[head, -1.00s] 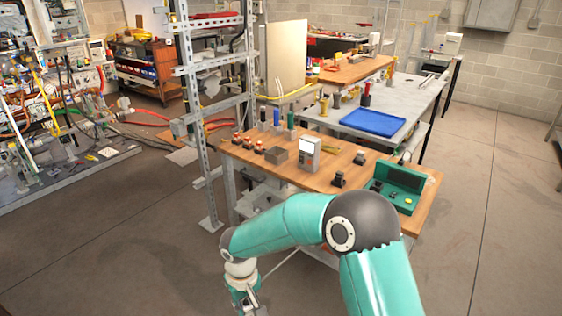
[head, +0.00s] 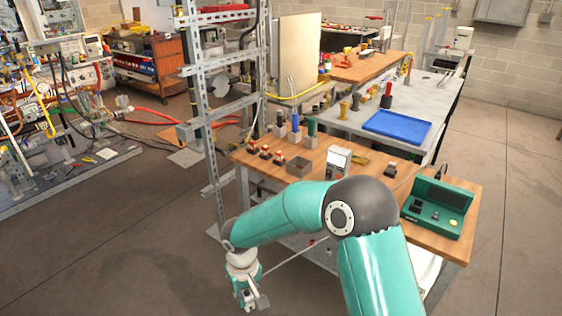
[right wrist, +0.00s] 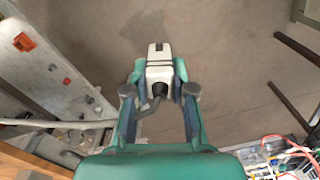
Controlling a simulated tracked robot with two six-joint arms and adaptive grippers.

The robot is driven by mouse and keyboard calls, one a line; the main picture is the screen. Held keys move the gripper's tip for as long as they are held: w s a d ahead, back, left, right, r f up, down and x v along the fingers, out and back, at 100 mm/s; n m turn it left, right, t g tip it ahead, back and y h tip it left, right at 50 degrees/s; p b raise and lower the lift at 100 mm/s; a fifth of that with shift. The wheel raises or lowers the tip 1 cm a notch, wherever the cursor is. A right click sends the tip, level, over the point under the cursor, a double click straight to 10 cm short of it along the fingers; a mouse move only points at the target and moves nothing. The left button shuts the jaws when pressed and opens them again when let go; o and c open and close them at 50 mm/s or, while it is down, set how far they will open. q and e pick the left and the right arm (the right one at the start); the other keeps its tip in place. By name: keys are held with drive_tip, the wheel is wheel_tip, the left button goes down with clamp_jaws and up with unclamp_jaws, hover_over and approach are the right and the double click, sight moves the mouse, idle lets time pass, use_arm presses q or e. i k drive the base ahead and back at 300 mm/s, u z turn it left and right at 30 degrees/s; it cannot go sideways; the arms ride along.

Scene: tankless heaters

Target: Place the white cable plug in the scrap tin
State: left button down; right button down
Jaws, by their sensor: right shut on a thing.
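My right gripper (head: 254,301) hangs low in the head view, in front of the wooden bench and over the floor. In the right wrist view the right gripper (right wrist: 159,90) is shut on the white cable plug (right wrist: 158,68), with a finger on each side. A dark cable leaves the plug's near end. A small grey open square tin (head: 299,168), which looks like the scrap tin, stands on the wooden bench, up and right of the gripper and well apart from it. My left gripper is not in view.
The wooden bench (head: 250,158) also carries red-topped pieces (head: 265,152), a white meter (head: 338,160) and a green case (head: 438,207). A metal slotted upright (head: 207,130) stands at its left. A blue tray (head: 397,127) lies on the grey bench behind. Floor left is open.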

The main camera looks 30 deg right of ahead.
sight(300, 171)
drive_tip(key=u, duration=0.05)
drive_tip(key=i, duration=1.55)
drive_tip(key=z, duration=0.4)
